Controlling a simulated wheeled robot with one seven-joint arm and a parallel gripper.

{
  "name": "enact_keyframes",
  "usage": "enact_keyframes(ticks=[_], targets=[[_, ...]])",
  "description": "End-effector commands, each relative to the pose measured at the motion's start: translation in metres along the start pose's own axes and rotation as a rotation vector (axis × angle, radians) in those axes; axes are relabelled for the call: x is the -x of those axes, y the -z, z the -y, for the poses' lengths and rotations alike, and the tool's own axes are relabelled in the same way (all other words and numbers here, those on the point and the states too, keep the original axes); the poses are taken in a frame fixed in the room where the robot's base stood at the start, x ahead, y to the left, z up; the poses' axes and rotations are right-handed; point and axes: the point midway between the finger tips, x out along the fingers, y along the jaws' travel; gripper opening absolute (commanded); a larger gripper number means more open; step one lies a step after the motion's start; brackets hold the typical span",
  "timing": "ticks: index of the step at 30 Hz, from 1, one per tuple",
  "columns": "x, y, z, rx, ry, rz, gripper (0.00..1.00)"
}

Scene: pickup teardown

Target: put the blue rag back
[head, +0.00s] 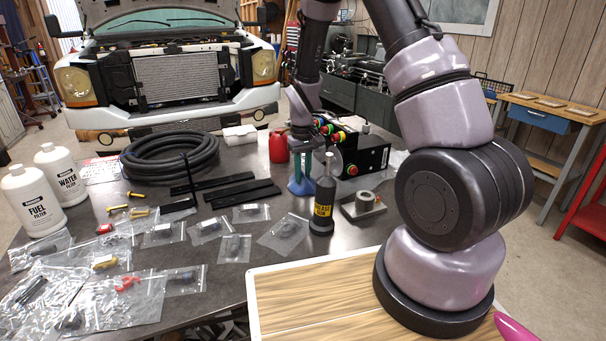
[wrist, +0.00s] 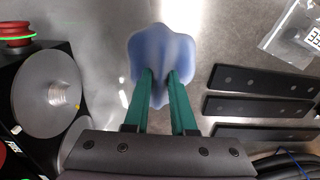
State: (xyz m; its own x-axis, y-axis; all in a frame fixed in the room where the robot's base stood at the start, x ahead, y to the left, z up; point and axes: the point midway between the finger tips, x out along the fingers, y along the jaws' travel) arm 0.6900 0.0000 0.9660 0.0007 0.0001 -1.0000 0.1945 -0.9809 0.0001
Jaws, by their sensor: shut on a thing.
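The blue rag (wrist: 162,50) hangs from the tips of my gripper (wrist: 160,80) in the wrist view, bunched between the two green fingers. In the head view my gripper (head: 308,162) is over the dark workbench, and the rag (head: 299,187) shows below its fingers, behind a dark bottle (head: 323,205) with a yellow label. The rag's lower part is close to the bench top; I cannot tell whether it touches. The bottle hides part of the area to the rag's right.
A black box with red knobs (head: 362,152) stands right of my gripper, with a metal block (head: 363,206) in front. Flat black bars (head: 235,193) lie left. A coiled hose (head: 170,157) and red can (head: 279,146) are farther back. Bagged parts (head: 130,300) cover the left front.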

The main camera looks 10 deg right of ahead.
Motion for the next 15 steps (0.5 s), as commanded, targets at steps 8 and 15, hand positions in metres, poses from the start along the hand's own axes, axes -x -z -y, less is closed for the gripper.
enact_keyframes(ticks=[8,15], targets=[[-0.0028,-0.0001,0.0,0.0,0.0,0.001,0.54],[-0.0003,0.0,0.0003,0.0,0.0,0.0,0.54]])
